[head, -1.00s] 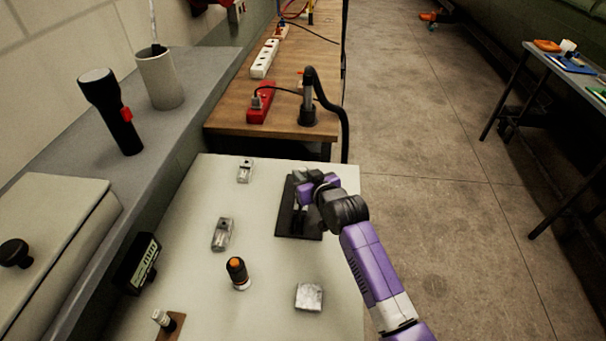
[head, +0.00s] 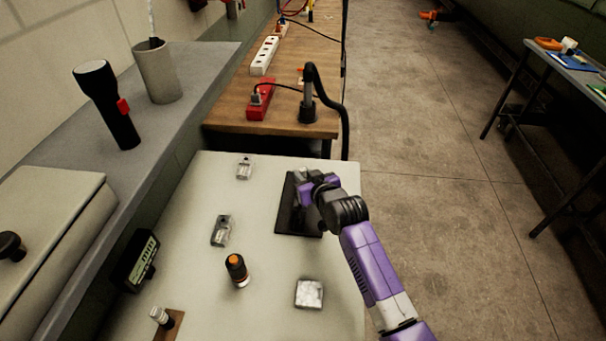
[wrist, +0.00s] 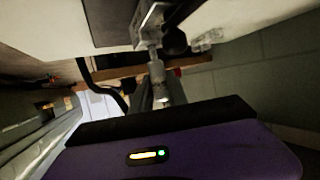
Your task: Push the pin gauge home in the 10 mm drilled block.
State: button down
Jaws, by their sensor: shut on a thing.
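My gripper (head: 312,188) is over the dark mat (head: 284,222) in the head view, its jaws largely hidden by my wrist. In the wrist view it is shut on the pin gauge (wrist: 157,74), a grey cylinder with a thinner end. That thin end points at a light metal block (wrist: 148,24) beside the dark mat surface and meets it in the picture. How deep the pin sits in the block cannot be told. In the head view a small pale part of a block (head: 302,174) shows beside my gripper. No size mark is readable.
Other metal blocks stand on the pale table: one at the back (head: 244,167), one mid-left (head: 221,230) and a square one in front (head: 309,293). An orange-topped cylinder (head: 236,270) and a dark display box (head: 138,262) are at left. Open table lies between them.

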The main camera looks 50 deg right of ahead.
jog(key=shift+f+b, duration=0.7)
jog(key=shift+f, duration=0.35)
jog(key=c, duration=1.2)
grip_release()
jog(key=shift+s+r, duration=0.1)
jog(key=shift+p+v, duration=1.1)
jog(key=shift+v, duration=0.1)
jog(key=shift+p+v, duration=0.75)
jog(key=shift+v, duration=0.5)
